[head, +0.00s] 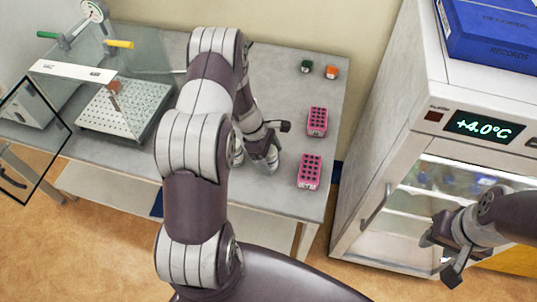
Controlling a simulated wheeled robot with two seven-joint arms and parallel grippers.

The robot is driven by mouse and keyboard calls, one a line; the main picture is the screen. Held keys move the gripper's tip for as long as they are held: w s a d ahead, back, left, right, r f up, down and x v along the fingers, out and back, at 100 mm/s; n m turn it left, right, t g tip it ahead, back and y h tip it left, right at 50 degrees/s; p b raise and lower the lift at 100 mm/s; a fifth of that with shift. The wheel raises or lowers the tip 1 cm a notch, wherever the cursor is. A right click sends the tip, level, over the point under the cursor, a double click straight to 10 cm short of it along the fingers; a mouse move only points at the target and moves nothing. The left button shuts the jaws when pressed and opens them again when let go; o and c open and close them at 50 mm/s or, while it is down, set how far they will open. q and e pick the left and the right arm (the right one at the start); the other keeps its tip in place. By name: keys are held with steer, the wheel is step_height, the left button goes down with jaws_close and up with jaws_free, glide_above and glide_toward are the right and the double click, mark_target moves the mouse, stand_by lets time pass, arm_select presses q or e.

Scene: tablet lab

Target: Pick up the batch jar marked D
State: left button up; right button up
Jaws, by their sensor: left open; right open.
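I cannot make out a letter D on anything, so I cannot tell which thing is the marked jar. Two small jar-like things stand at the back right of the bench, one dark green (305,66) and one orange (331,72). My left gripper (279,146) is open and empty over the bench, left of two pink racks and nearer than the small jars. My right gripper (441,259) is open and empty in front of the fridge's glass door. My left arm hides part of the bench.
The grey bench (270,210) holds a pink rack (317,121), a nearer pink rack (309,171) and a glass-walled chamber (115,105) with a perforated floor. A fridge (405,110) reading +4.0°C stands right, with blurred contents. A blue records box (490,35) lies on it.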

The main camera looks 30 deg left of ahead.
arm_select(q)
steer(key=shift+d+f, duration=0.2)
steer(key=shift+f, duration=0.1)
steer(key=c, duration=1.1)
steer(key=shift+w+r, duration=0.1)
steer(key=shift+r, duration=0.05)
steer(key=shift+c, duration=0.2)
